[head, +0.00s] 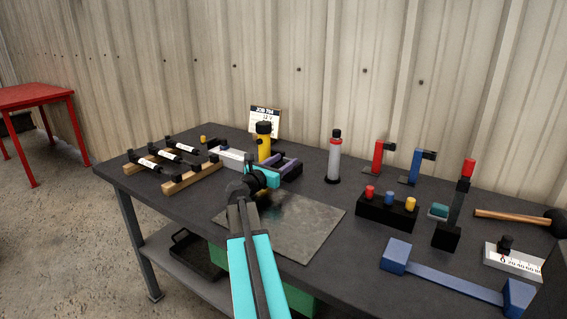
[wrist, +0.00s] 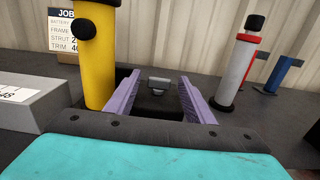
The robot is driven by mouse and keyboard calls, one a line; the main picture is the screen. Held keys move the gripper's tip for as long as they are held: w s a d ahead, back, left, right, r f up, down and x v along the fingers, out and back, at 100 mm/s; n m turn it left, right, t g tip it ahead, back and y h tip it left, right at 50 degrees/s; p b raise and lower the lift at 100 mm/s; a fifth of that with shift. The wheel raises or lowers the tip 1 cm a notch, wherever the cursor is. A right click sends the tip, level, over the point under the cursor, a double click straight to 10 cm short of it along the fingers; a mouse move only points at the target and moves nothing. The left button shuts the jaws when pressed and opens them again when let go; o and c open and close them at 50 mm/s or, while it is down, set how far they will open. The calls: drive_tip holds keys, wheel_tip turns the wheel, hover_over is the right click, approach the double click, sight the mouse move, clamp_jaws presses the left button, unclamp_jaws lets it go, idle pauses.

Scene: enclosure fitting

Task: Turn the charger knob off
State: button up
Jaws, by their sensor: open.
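My gripper (head: 287,163) is open, with its two purple fingers reaching over the back middle of the bench. In the wrist view, my gripper (wrist: 158,90) has a small grey knob-like piece (wrist: 158,82) on a dark block between and beyond its fingers. I cannot tell whether that piece is the charger knob, or whether the fingers touch it. A grey box with a white label (head: 230,157) stands left of my gripper; it also shows in the wrist view (wrist: 30,103). Another labelled box with a black knob and number scale (head: 513,262) stands at the far right.
A yellow post (head: 264,148) stands close on the left of my fingers, before a job card (head: 265,118). A grey red-collared cylinder (head: 334,160) stands to the right. A block with coloured buttons (head: 387,212) and a blue bar (head: 440,275) lie further right. The grey mat (head: 310,225) looks clear.

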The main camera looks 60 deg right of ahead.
drive_tip(key=c, duration=1)
drive_tip(key=shift+c, duration=0.2)
